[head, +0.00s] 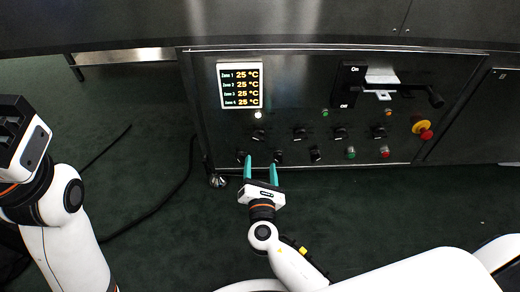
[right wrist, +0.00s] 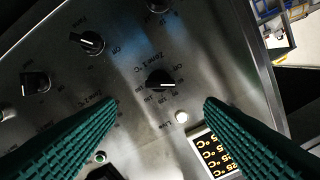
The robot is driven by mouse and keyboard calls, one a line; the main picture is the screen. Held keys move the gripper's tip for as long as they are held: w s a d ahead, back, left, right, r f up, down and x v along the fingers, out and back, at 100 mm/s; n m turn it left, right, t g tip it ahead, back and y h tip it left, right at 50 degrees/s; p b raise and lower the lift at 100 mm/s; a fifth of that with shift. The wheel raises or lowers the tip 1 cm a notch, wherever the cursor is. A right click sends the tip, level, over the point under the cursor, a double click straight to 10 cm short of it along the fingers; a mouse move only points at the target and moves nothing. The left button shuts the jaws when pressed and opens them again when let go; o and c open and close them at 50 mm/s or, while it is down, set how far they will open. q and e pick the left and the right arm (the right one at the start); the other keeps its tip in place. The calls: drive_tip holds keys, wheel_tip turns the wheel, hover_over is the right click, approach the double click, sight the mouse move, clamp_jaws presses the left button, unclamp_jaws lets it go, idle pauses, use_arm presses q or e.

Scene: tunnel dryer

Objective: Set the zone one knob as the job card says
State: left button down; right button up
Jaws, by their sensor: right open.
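The control panel (head: 300,90) faces me with a dark row of knobs. In the right wrist view the fingers frame the panel around that upper knob, with no contact visible. My left gripper's body (head: 30,145) is at the left edge, its fingers out of sight. No job card can be made out.
The display (head: 240,86) reads 25 °C for several zones. A lever switch (head: 352,86) marked On and Off, a red-and-yellow stop button (head: 422,130) and green (head: 351,152) and red (head: 385,152) buttons sit to the right. A cable lies on the dark floor.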

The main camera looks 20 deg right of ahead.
drive_tip(key=shift+v, duration=1.35)
drive_tip(key=shift+r, duration=0.1)
